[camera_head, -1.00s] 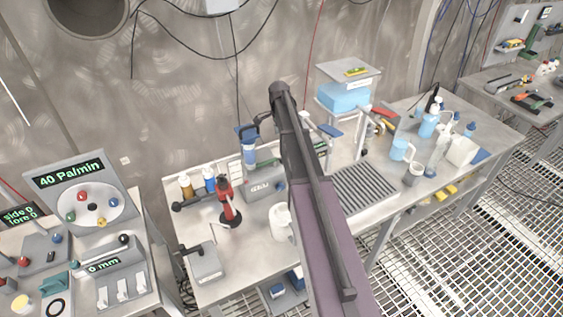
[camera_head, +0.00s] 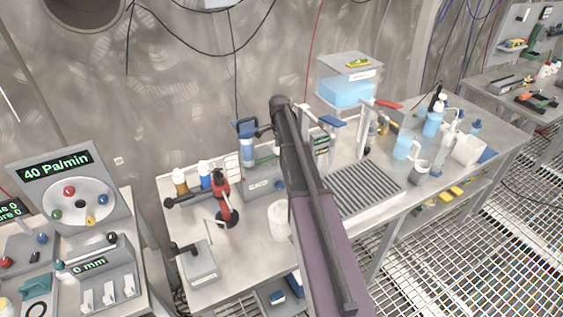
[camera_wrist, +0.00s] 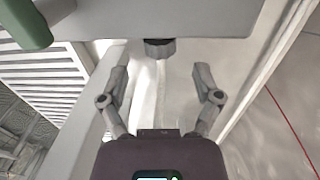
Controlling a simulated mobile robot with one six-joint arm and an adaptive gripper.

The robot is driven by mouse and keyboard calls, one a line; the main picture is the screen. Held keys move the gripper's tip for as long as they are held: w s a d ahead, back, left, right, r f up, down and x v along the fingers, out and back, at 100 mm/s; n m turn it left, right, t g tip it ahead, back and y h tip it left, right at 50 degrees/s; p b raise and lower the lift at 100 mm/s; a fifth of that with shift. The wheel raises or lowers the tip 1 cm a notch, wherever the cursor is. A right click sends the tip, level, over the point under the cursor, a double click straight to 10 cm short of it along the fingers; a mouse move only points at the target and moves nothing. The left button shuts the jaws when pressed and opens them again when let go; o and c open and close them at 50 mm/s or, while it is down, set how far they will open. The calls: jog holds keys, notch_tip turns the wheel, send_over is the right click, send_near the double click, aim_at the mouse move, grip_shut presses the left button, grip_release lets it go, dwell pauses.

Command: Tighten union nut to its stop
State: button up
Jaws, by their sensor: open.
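In the wrist view, a dark ribbed part that looks like the union nut (camera_wrist: 159,47) juts from the edge of a grey panel (camera_wrist: 160,18). My gripper (camera_wrist: 162,82) is open and empty. Its two fingers stand apart below the nut in the picture, one to each side, and do not touch it. The nut sits roughly midway between them. Whether it is at its stop cannot be told. In the head view my arm covers the middle of the bench, and neither the gripper nor the nut can be made out.
A green part (camera_wrist: 22,22) is at the wrist view's upper left. The bench holds a red-and-black tool (camera_head: 222,203), a white cup (camera_head: 279,220), a ribbed drain grille (camera_head: 362,193) and a blue-filled tank (camera_head: 346,91). A control console (camera_head: 72,190) stands left; grated floor lies right.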

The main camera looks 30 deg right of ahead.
jog(key=shift+s+f+b, duration=0.15)
jog(key=shift+f+b, duration=1.65)
jog(key=shift+f, duration=0.35)
grip_shut()
